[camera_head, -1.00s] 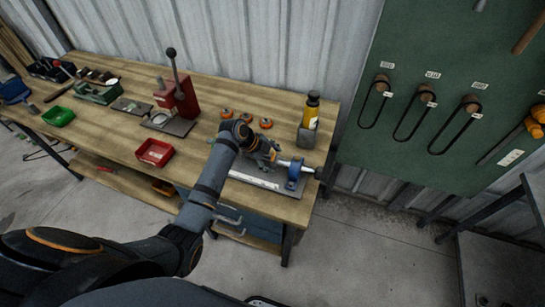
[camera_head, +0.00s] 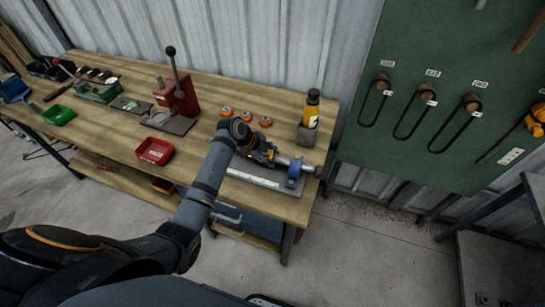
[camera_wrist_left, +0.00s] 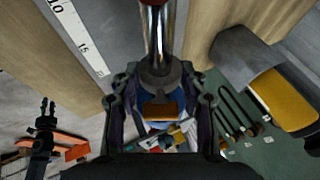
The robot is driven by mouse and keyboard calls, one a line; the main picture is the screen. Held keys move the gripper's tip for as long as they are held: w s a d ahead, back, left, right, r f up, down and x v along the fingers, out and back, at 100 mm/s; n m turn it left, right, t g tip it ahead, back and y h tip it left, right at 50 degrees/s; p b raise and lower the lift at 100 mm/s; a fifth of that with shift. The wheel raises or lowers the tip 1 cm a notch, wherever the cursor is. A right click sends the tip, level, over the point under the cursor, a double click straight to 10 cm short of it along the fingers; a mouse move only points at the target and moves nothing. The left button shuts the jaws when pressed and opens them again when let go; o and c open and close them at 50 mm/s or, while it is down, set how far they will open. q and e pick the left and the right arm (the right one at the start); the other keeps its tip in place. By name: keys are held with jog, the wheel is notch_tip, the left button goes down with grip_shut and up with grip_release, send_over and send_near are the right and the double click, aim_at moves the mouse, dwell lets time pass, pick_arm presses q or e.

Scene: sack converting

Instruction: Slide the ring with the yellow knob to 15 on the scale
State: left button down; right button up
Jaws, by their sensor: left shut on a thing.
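My left gripper (camera_head: 271,156) is over the slide fixture on the bench; its fingers also show in the left wrist view (camera_wrist_left: 160,104). They are shut on the ring (camera_wrist_left: 160,76), a dark collar around the bright steel rod (camera_wrist_left: 158,35). The knob (camera_wrist_left: 161,111) shows orange-brown between the fingers. The white scale (camera_wrist_left: 76,32) lies left of the rod in the wrist view, with 10 and 15 readable. The ring sits past the 15 mark's height in that picture, but the slanted view hides its exact reading. A blue end bracket (camera_head: 295,171) holds the rod's right end.
Several orange-topped parts (camera_head: 265,121) lie behind the gripper. A red press (camera_head: 177,95) and a red tray (camera_head: 155,151) are farther left. The bench's front edge is close.

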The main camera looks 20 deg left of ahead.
pick_arm(q)
jog(key=shift+a, duration=0.75)
jog(key=c, duration=0.7)
grip_release()
jog(key=shift+d, duration=0.1)
jog(key=shift+r, duration=0.1)
jog(key=v, duration=1.2)
jog(key=shift+s, duration=0.1)
